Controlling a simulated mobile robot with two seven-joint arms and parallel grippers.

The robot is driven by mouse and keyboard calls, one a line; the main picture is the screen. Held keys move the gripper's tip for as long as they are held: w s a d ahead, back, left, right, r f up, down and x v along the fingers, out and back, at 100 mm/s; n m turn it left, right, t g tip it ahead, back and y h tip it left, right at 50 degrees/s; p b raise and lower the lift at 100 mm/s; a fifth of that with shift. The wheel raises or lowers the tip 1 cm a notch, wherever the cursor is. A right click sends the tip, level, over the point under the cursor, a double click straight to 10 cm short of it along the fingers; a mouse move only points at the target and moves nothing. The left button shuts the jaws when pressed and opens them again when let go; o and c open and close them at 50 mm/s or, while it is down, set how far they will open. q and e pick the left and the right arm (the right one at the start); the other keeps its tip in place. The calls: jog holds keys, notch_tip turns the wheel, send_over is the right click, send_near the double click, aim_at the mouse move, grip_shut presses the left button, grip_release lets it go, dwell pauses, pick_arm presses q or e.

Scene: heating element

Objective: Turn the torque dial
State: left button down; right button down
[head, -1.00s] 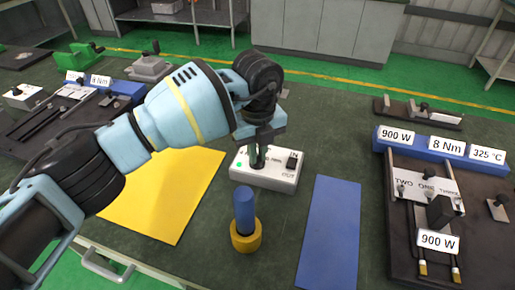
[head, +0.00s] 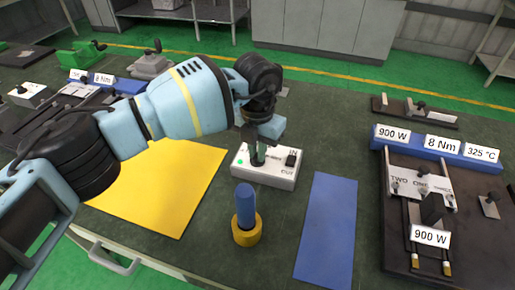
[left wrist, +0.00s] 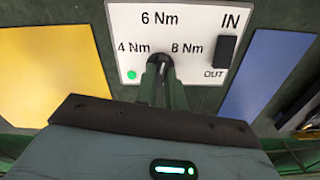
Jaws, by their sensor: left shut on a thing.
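The torque dial sits on a white control box (head: 277,176) in the middle of the bench. In the left wrist view the box face (left wrist: 197,18) reads 4 Nm, 6 Nm and 8 Nm, with a lit green light beside 4 Nm and a black IN/OUT switch (left wrist: 226,52) at the right. My left gripper (head: 257,157) points down at the box and is shut on the dark dial knob (left wrist: 160,62), whose pointer direction is mostly hidden by the fingers. My right gripper is not in view.
A blue cylinder (head: 245,203) stands in a yellow ring (head: 247,236) in front of the box. A yellow mat (head: 160,185) lies left, a blue mat (head: 328,230) right. A fixture with 900 W, 8 Nm and 325 °C labels (head: 437,150) stands at the right.

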pick_arm(q)
jog(key=m, duration=0.5)
jog(key=shift+m+b, duration=0.3)
jog(key=m, duration=0.2)
jog(key=shift+f+m, duration=0.1)
jog(key=shift+m, duration=0.3)
jog(key=shift+m+b, duration=0.3)
jog(key=shift+m, duration=0.2)
jog(key=c, duration=1.5)
grip_release()
jog(key=shift+r, duration=0.2)
notch_tip(320, 180, up, 8)
jog(key=shift+f, duration=0.2)
